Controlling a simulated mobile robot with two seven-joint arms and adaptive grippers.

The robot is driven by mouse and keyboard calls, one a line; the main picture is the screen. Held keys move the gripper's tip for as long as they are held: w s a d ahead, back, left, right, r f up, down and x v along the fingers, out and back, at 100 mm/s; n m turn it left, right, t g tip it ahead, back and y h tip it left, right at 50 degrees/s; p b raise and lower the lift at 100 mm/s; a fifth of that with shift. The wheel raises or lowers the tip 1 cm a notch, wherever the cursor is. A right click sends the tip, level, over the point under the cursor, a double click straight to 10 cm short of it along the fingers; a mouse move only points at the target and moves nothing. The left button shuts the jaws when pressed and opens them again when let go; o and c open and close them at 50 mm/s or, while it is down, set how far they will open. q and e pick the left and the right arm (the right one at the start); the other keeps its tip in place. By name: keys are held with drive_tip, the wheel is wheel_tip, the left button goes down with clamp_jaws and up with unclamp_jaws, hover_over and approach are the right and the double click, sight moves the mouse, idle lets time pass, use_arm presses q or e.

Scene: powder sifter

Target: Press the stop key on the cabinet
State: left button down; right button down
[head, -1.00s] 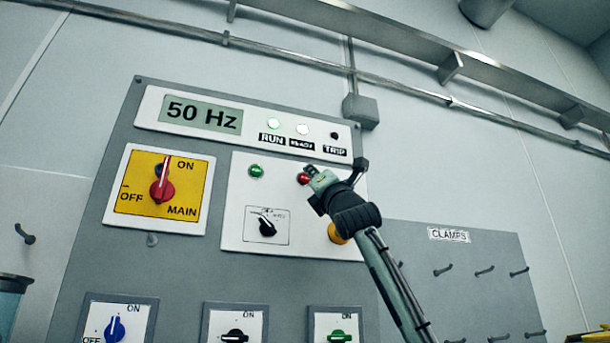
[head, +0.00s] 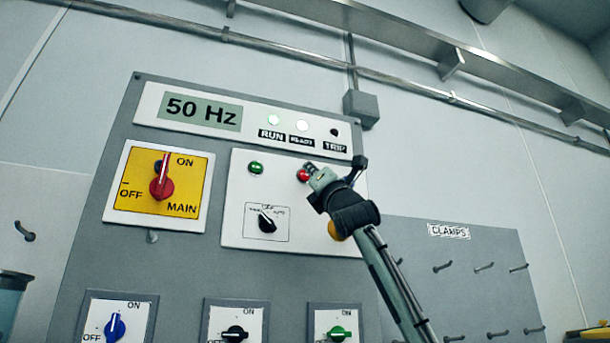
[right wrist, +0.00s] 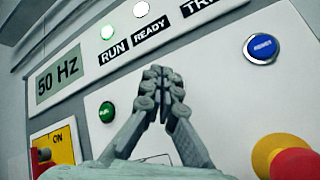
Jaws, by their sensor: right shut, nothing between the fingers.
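The cabinet (head: 120,240) has a white key panel (head: 234,200) with a green key (head: 256,168) and a red key (head: 303,175), which looks like the stop key. My right gripper (head: 311,168) is shut and empty, its fingertips right beside the red key in the picture. I cannot tell whether they touch it. In the right wrist view the shut fingers (right wrist: 160,75) point at the panel and hide the red key; the green key (right wrist: 107,112) shows to their left. The display (head: 201,112) reads 50 Hz and the RUN lamp (head: 274,120) glows green. My left gripper is not in view.
A red mushroom button (right wrist: 295,165) on a yellow base sits below right of the fingers, and a blue key (right wrist: 263,47) above right. A rotary selector (head: 267,222) and the red main switch (head: 161,187) lie left. A clamps board (head: 470,290) hangs at right.

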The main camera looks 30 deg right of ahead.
idle(0.7)
drive_tip(key=shift+w+d, duration=0.1)
drive_tip(key=shift+w, duration=0.3)
drive_tip(key=shift+w+d, duration=0.1)
drive_tip(key=shift+w, duration=0.35)
idle(0.5)
idle(0.4)
drive_tip(key=shift+s+a, duration=0.2)
drive_tip(key=shift+s, duration=0.6)
drive_tip(key=shift+s+a+b, duration=0.15)
drive_tip(key=shift+s+a, duration=0.05)
drive_tip(key=shift+s, duration=0.6)
drive_tip(key=shift+s+a+b, duration=0.15)
drive_tip(key=shift+s+a, duration=0.05)
drive_tip(key=shift+s, duration=0.65)
drive_tip(key=shift+s+a+b, duration=0.15)
drive_tip(key=shift+s+a, duration=0.05)
drive_tip(key=shift+s, duration=0.6)
